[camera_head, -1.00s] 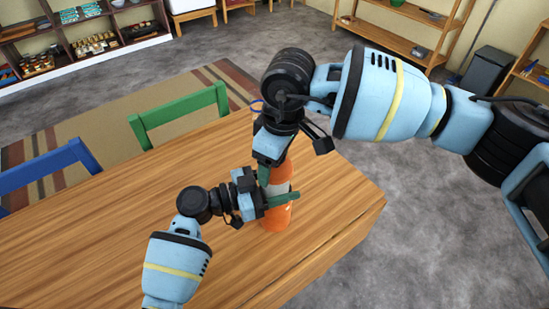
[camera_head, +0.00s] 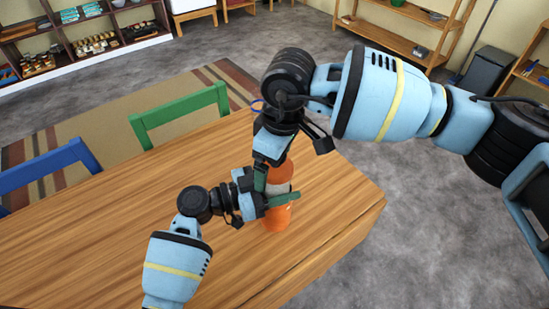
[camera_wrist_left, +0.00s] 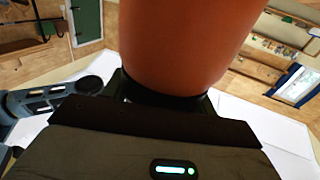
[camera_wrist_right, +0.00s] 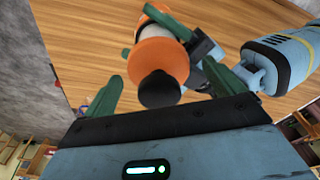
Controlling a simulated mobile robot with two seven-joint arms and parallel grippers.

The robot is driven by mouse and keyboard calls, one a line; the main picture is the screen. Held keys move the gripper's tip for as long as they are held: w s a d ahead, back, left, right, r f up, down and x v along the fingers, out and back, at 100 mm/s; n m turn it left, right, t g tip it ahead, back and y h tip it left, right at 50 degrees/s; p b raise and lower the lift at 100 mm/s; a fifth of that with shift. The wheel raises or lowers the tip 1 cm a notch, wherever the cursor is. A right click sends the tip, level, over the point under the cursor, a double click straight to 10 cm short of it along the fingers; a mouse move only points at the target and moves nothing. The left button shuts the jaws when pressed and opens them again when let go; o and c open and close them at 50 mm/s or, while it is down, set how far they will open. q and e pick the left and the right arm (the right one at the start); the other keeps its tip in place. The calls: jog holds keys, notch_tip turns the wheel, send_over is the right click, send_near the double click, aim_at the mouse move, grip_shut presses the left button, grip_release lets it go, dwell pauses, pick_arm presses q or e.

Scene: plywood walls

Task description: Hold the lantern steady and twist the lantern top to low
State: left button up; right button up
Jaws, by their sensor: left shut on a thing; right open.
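My right gripper (camera_head: 270,182) points down over the lantern. In the right wrist view the orange lantern top (camera_wrist_right: 163,60) and its black knob (camera_wrist_right: 159,89) lie between the open green fingers of the right gripper (camera_wrist_right: 163,88), with a gap on each side.
The table (camera_head: 120,235) is otherwise bare, with its right edge close beyond the lantern. A green chair (camera_head: 180,108) and a blue chair (camera_head: 50,165) stand at the far side. Shelves line the walls well away.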

jog(key=r, duration=0.4)
jog(key=d+r, duration=0.1)
jog(key=r, duration=0.7)
jog(key=shift+s+d, duration=0.15)
jog(key=shift+s, duration=0.15)
pick_arm(q)
jog(key=o, duration=1.4)
jog(key=v, duration=1.2)
pick_arm(e)
jog(key=shift+f, duration=0.1)
